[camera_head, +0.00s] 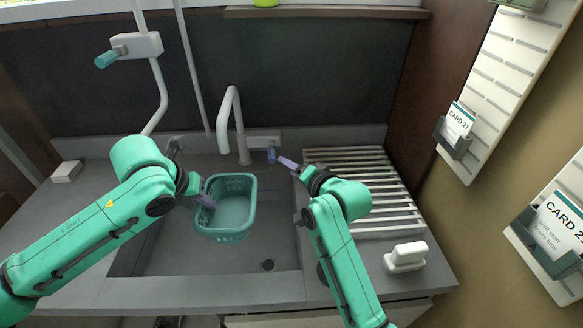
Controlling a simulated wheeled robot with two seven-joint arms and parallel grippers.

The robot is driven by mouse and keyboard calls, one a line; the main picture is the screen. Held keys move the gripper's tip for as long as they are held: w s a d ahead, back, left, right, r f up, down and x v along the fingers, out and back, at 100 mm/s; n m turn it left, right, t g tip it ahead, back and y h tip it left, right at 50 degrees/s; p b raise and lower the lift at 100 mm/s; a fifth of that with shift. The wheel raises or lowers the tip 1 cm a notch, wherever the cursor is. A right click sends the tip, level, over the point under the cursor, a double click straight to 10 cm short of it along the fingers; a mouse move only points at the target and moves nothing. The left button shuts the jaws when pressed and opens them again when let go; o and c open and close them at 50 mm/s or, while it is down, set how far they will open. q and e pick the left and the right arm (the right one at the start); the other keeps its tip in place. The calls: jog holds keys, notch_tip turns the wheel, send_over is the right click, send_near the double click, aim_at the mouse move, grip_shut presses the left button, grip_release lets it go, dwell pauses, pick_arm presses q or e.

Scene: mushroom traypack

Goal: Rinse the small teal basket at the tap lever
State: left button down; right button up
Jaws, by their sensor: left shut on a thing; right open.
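The small teal basket (239,211) is in the sink, below the white curved tap (232,108). It looks upright, and I cannot tell whether it touches the sink floor. My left gripper (206,201) is shut on the basket's left rim. The tap lever (271,156) is a small blue piece on the white fitting to the right of the spout. My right gripper (287,163) is open and empty just right of the lever, and I cannot tell whether it touches it. No water stream shows under the spout.
A slatted drying rack (375,190) lies right of the sink, with a white block-like item (405,256) in front. A white wall fitting with a teal handle (107,59) is at the upper left. A white block (66,171) sits on the left counter. The sink's front (215,262) is clear.

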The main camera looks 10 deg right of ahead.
pick_arm(q)
jog(key=s+a+p, duration=0.1)
jog(key=s+a, duration=0.2)
jog(key=s, duration=0.4)
jog(key=shift+s+p, duration=0.15)
jog(key=shift+p, duration=0.15)
dwell(1.1)
jog(key=s+a+r+p, duration=0.2)
jog(key=s+r+p, duration=0.2)
jog(key=p, duration=0.9)
jog(key=shift+s, duration=0.3)
